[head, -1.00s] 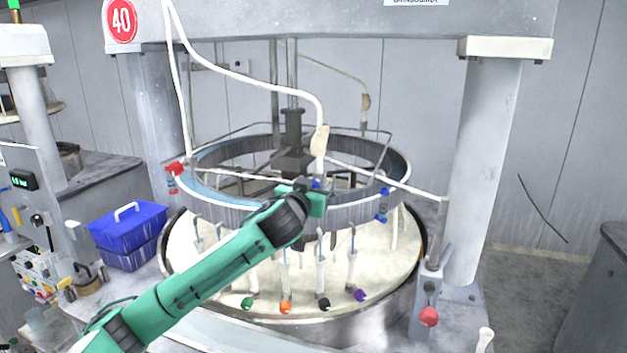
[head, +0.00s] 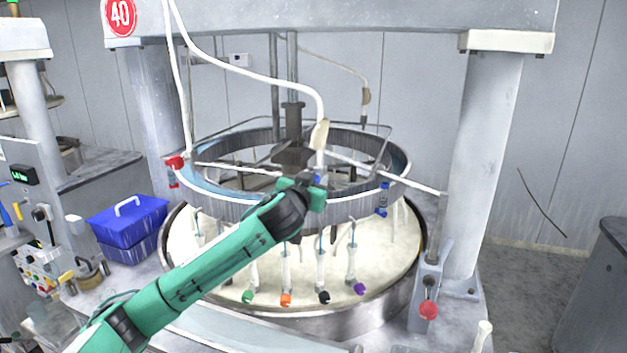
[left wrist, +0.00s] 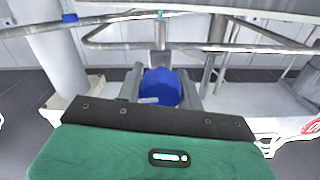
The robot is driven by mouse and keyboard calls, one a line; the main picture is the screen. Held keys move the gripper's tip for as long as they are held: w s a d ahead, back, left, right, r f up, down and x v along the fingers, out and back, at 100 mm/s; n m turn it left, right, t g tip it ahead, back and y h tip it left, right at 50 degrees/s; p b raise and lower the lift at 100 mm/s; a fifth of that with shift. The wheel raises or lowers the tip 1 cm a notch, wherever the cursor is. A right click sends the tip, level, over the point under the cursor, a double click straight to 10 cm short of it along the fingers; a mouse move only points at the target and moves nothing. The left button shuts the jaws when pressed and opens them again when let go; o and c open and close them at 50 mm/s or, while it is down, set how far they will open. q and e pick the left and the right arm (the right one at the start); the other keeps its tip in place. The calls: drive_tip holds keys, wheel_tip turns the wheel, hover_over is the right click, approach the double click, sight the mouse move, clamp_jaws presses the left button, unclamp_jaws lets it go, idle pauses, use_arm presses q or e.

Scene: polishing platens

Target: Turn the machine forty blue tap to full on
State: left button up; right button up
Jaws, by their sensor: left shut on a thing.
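Machine 40, marked by a red round sign (head: 120,14), has a metal ring (head: 240,207) above a pale round platen (head: 225,275). A blue tap (left wrist: 160,88) shows in the left wrist view, between the two fingers of my left gripper (left wrist: 161,84). In the head view my left gripper (head: 314,190) is at the front of the ring and shut on this tap, of which a little blue shows (head: 317,179). The gripper hides most of it, so its turn angle cannot be told. My right gripper is out of view.
Another blue tap (head: 382,200) is on the ring's right side and a red tap (head: 175,163) on its left. White hoses (head: 255,75) hang above. A blue box (head: 128,222) stands at left. A grey column (head: 485,150) stands at right.

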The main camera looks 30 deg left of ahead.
use_arm(q)
drive_tip(key=shift+m+p, duration=1.85)
drive_tip(key=shift+m, duration=7.55)
drive_tip(key=o, duration=1)
drive_tip(key=shift+w+f, duration=0.1)
drive_tip(key=shift+f, duration=0.05)
